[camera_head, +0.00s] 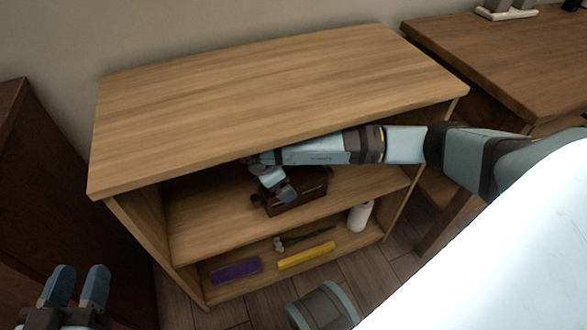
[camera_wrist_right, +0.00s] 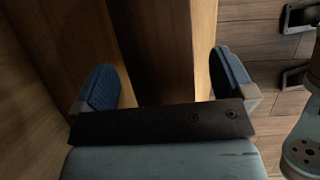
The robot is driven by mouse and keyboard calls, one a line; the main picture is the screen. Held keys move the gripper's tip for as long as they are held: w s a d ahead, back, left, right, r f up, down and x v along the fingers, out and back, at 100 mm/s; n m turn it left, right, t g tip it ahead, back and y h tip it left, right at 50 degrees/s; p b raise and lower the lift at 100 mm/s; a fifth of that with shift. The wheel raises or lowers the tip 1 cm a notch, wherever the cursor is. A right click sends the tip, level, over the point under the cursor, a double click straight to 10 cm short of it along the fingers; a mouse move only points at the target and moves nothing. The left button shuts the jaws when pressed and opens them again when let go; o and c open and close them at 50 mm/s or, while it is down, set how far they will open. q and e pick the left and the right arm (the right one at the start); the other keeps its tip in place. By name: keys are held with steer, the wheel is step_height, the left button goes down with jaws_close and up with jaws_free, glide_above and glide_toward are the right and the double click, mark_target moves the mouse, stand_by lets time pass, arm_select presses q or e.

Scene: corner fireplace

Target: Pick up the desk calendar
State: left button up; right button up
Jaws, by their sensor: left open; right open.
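No object is clearly marked as the desk calendar; a dark brown box-like object (camera_head: 300,195) with small side handles sits on the middle shelf and may be it. My right gripper (camera_head: 283,190) reaches into the shelf unit and is open in front of this object, covering part of it. In the right wrist view, my right gripper (camera_wrist_right: 163,68) has its blue fingers wide apart. A dark brown surface (camera_wrist_right: 150,45) shows between them; I cannot tell if they touch it. My left gripper (camera_head: 81,272) is open and empty at the lower left.
The wooden shelf unit (camera_head: 260,85) has a bare top that overhangs the middle shelf. The lower shelf holds a purple item (camera_head: 236,271), a yellow bar (camera_head: 306,255), a thin green item (camera_head: 304,237) and a white cylinder (camera_head: 360,216). A wooden table (camera_head: 500,50) stands at right.

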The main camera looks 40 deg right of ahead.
mark_target(291, 179)
steer(key=d, duration=0.2)
steer(key=d+b, duration=0.1)
steer(key=shift+s+f, duration=0.15)
steer(key=shift+s, duration=0.1)
steer(key=shift+b+x, duration=0.55)
steer(key=shift+x, duration=0.65)
steer(key=shift+a+f, duration=0.1)
steer(key=shift+f, duration=0.1)
steer(key=shift+r, duration=0.1)
steer(key=c, duration=1.1)
arm_select(q)
steer(key=shift+w+a+r+m+t, duration=0.1)
steer(key=shift+w+a+m+t, duration=0.3)
steer(key=shift+m, duration=0.3)
steer(key=shift+d, duration=0.15)
arm_select(e)
steer(key=shift+r, duration=0.15)
